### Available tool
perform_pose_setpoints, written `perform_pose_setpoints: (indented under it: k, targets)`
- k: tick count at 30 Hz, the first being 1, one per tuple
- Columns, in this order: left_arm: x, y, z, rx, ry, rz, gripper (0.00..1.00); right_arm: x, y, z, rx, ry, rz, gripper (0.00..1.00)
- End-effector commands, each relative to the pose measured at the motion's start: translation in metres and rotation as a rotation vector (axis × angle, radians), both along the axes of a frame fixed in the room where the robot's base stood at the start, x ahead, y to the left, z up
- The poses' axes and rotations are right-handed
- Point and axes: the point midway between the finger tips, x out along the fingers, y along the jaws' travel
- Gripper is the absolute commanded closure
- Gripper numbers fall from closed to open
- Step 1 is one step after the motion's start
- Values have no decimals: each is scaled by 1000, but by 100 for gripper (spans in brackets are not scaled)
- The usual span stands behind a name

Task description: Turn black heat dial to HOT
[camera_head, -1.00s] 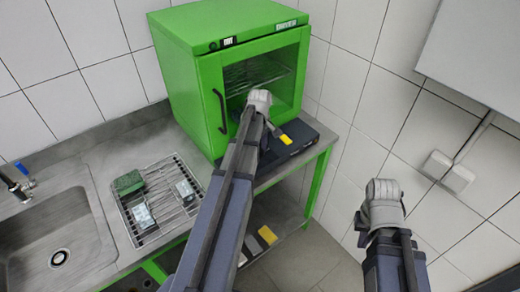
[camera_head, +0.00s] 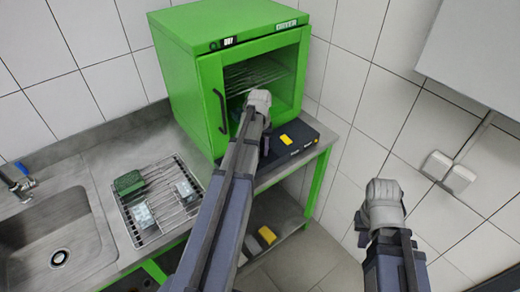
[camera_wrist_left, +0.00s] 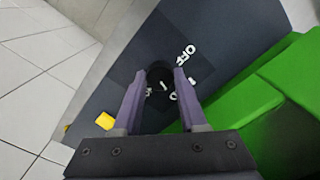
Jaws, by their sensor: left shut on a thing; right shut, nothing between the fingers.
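In the head view my left gripper (camera_head: 265,140) reaches down to the dark unit (camera_head: 310,132) in front of the green cabinet, and the dial is hidden there. My right gripper (camera_head: 382,200) hangs apart over the floor by the tiled wall, with its fingers hidden behind the wrist.
The green cabinet (camera_head: 183,95) stands behind the dark unit. A yellow piece (camera_head: 286,139) is on the unit. A wire rack (camera_head: 175,215) with several blocks and a sink (camera_head: 60,245) are to the left. The area around my right arm is free.

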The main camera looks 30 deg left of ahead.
Motion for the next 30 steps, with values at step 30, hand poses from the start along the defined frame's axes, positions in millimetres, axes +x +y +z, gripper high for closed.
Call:
perform_pose_setpoints:
  k: [30]
  targets:
    - [0,1,0,0,0,-926,100,0,0,0,0,0,0,100]
